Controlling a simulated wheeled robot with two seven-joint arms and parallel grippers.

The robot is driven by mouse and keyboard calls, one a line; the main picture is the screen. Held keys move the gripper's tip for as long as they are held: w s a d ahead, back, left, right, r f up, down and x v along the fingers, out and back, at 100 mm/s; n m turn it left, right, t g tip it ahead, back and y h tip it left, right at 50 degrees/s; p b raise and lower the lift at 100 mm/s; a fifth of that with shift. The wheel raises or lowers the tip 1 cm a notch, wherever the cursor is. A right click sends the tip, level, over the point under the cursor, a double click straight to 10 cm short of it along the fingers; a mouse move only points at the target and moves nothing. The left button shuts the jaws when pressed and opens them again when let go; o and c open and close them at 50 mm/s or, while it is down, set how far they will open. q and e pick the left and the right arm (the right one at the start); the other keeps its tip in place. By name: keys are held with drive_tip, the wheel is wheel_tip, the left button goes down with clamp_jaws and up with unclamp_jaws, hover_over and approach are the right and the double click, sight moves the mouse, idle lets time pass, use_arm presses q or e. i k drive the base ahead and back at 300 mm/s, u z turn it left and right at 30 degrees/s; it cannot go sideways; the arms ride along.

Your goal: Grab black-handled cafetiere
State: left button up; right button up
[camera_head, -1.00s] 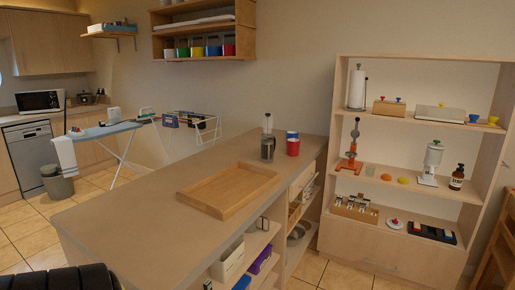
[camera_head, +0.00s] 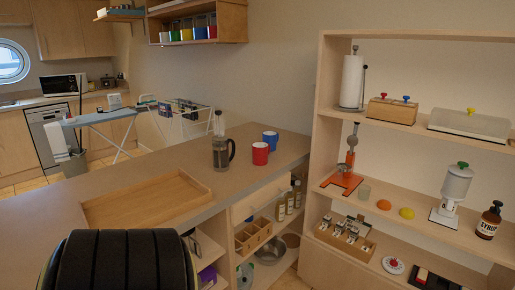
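The black-handled cafetiere (camera_head: 220,156) stands upright on the wooden counter, left of the mugs. Its dark handle is on its right side and a tall plunger or top part rises above it. Neither of my grippers is in view. A black ribbed part, probably one of my own arm links, fills the bottom left and hides part of the counter front.
A red mug (camera_head: 260,153) and a blue mug (camera_head: 270,139) stand just right of the cafetiere. A wooden tray (camera_head: 147,213) lies nearer on the counter. A shelf unit (camera_head: 318,110) stands at the right; an ironing board (camera_head: 100,117) stands behind.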

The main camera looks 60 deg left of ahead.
sight(221, 159)
drive_tip(key=i, duration=1.15)
drive_tip(key=u, duration=3.75)
drive_tip(key=i, duration=0.15)
drive_tip(key=z, duration=0.15)
